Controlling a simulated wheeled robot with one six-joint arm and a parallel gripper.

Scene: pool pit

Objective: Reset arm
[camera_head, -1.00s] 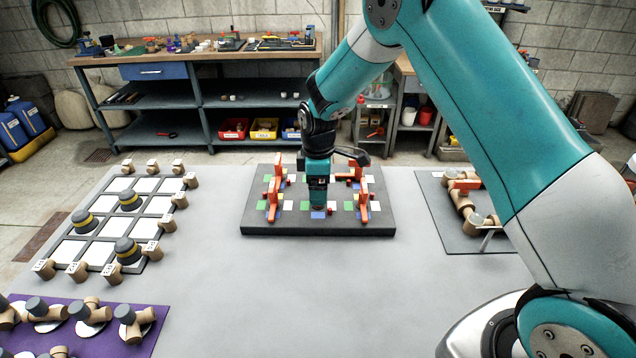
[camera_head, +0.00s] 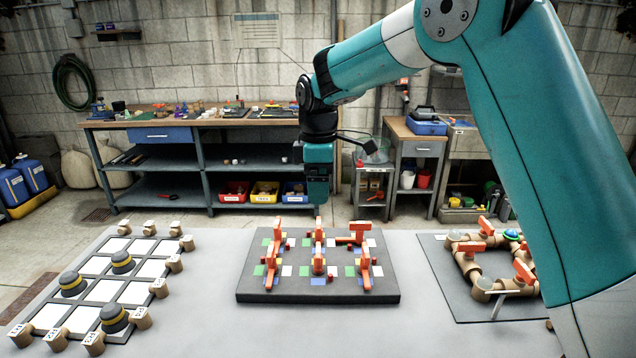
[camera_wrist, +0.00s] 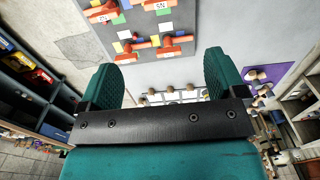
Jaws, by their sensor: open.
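My gripper (camera_head: 318,200) hangs above the back edge of the dark board with red valve handles (camera_head: 262,296) in the head view. In the wrist view my gripper (camera_wrist: 165,75) shows two teal fingers spread apart with nothing between them. Several red handles stand on the board among coloured squares; one red handle (camera_head: 318,240) stands upright at its middle, below my gripper. The board also shows at the top of the wrist view (camera_wrist: 190,12).
At left lies a grid of white squares (camera_head: 134,291) with dark-capped pieces and wooden pegs. At right is a dark mat (camera_head: 440,262) with brown pipes and red handles. A workbench (camera_head: 180,121) with shelves stands behind. The grey table between these is clear.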

